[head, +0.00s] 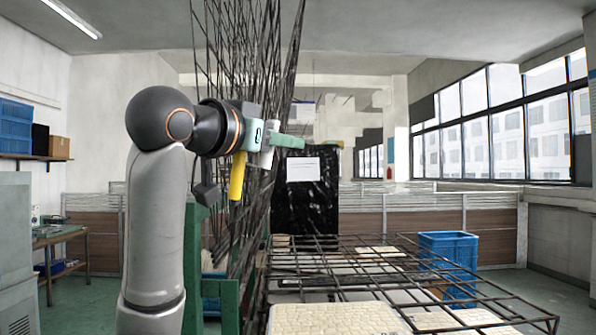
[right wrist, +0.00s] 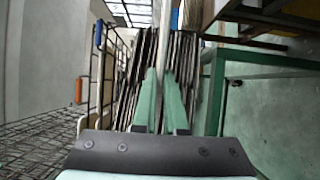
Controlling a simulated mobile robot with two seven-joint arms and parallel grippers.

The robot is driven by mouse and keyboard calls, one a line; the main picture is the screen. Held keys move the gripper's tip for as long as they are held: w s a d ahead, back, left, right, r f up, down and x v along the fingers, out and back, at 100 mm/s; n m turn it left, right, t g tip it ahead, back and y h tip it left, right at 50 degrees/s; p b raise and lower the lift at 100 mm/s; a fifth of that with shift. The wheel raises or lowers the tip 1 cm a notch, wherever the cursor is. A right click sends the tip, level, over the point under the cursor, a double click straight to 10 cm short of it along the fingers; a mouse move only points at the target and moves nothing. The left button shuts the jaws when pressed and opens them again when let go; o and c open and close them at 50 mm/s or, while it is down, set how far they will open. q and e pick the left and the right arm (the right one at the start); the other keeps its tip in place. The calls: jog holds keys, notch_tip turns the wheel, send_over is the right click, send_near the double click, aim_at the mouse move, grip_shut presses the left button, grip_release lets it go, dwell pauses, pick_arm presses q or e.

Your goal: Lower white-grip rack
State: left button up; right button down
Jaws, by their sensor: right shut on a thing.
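Several black wire racks (head: 236,60) stand upright in a dense bundle in the head view. I cannot tell if that bar is a white grip. Upright dark racks (right wrist: 130,85) show behind the fingers.
A wire rack (head: 400,270) lies flat at the lower right, over pale textured panels (head: 335,319). A blue crate (head: 448,255) stands beyond it. In the right wrist view, a rack at left carries an orange grip (right wrist: 79,90) and a blue grip (right wrist: 98,33). A green frame (right wrist: 215,90) is at right.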

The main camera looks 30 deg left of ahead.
pick_arm(q)
grip_shut()
dwell(1.0)
